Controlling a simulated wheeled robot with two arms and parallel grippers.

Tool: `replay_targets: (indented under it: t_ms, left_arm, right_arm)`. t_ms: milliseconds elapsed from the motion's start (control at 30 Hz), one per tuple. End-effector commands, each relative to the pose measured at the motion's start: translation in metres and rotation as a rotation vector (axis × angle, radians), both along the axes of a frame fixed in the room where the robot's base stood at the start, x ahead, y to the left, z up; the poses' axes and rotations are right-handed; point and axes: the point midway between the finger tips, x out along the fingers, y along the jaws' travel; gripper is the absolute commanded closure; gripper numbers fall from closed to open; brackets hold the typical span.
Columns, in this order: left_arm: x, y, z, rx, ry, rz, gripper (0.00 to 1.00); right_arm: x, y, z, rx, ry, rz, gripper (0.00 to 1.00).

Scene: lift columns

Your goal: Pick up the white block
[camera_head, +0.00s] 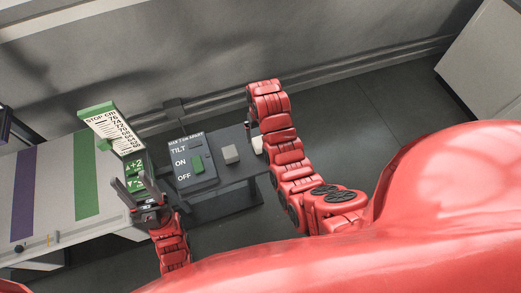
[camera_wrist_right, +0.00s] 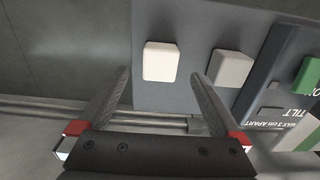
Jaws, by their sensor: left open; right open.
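The white block (camera_wrist_right: 161,62) sits on a dark grey panel in the right wrist view, between and just beyond the fingertips of my right gripper (camera_wrist_right: 160,76). That gripper is open and empty. In the head view the white block (camera_head: 257,145) is partly hidden by my right arm, and my right gripper (camera_head: 250,124) is mostly hidden beside it. My left gripper (camera_head: 131,180) is open and empty, near the green buttons at the foot of the scale board.
A greyer block (camera_head: 231,154) stands beside the white one, also in the wrist view (camera_wrist_right: 230,68). A TILT/ON/OFF panel (camera_head: 183,175) with a green switch (camera_head: 197,164) lies left of it. A scale board (camera_head: 112,130) rises behind my left gripper. A striped bench (camera_head: 60,190) is at left.

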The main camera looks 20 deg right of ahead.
Motion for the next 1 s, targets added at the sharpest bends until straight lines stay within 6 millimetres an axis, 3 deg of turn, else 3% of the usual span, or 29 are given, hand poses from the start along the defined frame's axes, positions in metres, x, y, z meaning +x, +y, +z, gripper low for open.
replay_targets:
  t_ms: [267, 567, 800, 1000]
  left_arm:
    - [0.0, 0.0, 0.009, 0.0, -0.002, 0.0, 0.5]
    - [0.0, 0.0, 0.033, 0.0, -0.002, 0.0, 0.5]
    - [0.0, 0.0, 0.039, 0.0, -0.002, 0.0, 0.5]
    - [0.0, 0.0, 0.039, 0.0, -0.002, 0.0, 0.5]
  right_arm:
    - [0.0, 0.0, -0.016, 0.001, 0.003, 0.0, 0.0]
    - [0.002, 0.0, -0.041, 0.001, 0.009, -0.001, 0.0]
    - [0.003, 0.0, -0.062, 0.0, 0.004, -0.001, 0.0]
    - [0.003, 0.0, -0.066, 0.0, 0.003, -0.001, 0.0]
